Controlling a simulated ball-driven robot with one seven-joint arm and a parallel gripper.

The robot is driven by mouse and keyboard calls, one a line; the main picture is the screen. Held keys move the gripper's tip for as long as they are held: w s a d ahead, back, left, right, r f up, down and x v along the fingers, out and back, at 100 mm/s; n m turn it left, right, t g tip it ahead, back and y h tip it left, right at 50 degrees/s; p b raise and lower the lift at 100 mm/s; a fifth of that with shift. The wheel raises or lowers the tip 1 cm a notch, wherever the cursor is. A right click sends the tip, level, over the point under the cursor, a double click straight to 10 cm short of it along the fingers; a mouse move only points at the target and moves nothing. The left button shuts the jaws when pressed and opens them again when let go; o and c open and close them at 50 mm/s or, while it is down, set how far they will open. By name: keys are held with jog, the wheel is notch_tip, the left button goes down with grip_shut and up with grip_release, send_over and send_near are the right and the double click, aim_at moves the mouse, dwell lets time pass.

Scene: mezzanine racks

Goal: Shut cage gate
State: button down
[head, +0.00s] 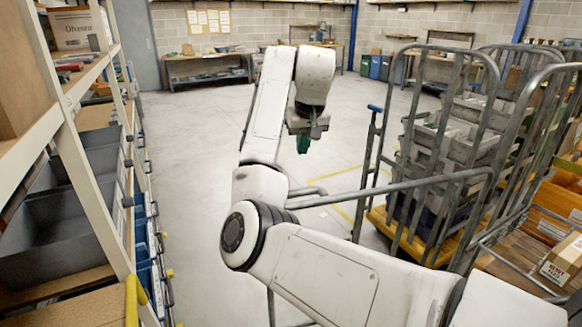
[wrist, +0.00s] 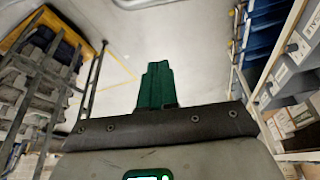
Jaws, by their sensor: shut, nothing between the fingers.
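Grey tubular roll cages stand at the right in the head view. The nearer cage (head: 478,120) has tall bars and a yellow base. A low grey tube frame (head: 400,186), which looks like the swung-out gate, runs left from the cages and passes behind my arm. Its far end is partly hidden, and I cannot tell its hinge side. My gripper (head: 303,146), with green fingers, is shut and empty, pointing down over open floor, apart from the cage. The fingers also show in the wrist view (wrist: 155,84).
Shelving with grey bins (head: 70,225) and blue bins lines the left side, close to my arm. The cages hold stacked grey crates (head: 440,140) and cartons (head: 563,260). Open concrete floor (head: 205,130) lies in the middle. Benches stand along the back wall.

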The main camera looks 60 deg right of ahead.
notch_tip(320, 180, down, 10)
jog(key=p, duration=0.2)
jog(key=shift+s+a+p, duration=0.2)
jog(key=shift+p, duration=0.15)
jog(key=shift+s+a, duration=0.1)
dwell(0.5)
